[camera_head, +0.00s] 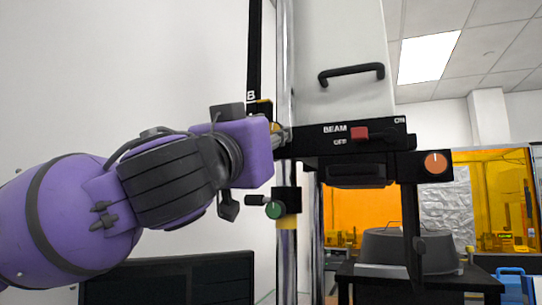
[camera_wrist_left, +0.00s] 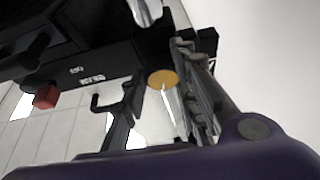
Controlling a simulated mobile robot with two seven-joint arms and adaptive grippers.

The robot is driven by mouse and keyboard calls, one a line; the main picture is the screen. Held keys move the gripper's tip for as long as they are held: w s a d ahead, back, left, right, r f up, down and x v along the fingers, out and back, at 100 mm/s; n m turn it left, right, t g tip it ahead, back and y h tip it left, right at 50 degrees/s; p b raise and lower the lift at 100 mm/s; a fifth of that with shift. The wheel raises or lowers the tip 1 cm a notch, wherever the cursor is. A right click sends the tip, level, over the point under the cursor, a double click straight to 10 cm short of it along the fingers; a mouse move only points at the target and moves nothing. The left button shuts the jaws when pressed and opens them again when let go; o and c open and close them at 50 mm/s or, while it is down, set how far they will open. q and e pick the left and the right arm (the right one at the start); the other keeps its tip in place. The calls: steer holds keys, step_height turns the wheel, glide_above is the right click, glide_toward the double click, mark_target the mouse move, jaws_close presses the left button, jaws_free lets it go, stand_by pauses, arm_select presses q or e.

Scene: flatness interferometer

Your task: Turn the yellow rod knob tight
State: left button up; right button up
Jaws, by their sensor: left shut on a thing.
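The yellow rod knob (camera_wrist_left: 162,78) shows in the left wrist view as a yellow disc with a pale pointer line. It lies between the fingers of my left gripper (camera_wrist_left: 165,92), which is shut on it. In the head view my left gripper (camera_head: 281,136) reaches in from the left to the upright metal rod (camera_head: 287,60), beside the black instrument head. There the gripper and wrist hide most of the knob. My right gripper is in neither view.
A green knob (camera_head: 273,211) sits lower on the rod. The black BEAM panel (camera_head: 330,145) has a red switch (camera_head: 360,133), which is close by on the right. An orange knob (camera_head: 436,162) is farther right. A dark monitor (camera_head: 170,280) stands below my arm.

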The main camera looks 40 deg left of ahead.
arm_select(q)
steer(key=n+b, duration=0.1)
steer(key=n+y, duration=0.1)
steer(key=n, duration=0.1)
steer(key=shift+s+d+r+y+b, duration=0.1)
steer(key=shift+d+r+y+b, duration=0.1)
steer(key=shift+r+y+b, duration=0.15)
steer(key=shift+s+r, duration=0.1)
steer(key=shift+r, duration=0.05)
steer(key=o, duration=0.9)
steer(key=shift+o, duration=0.5)
steer(key=shift+w+d, duration=0.15)
steer(key=shift+w, duration=0.1)
steer(key=shift+f, duration=0.25)
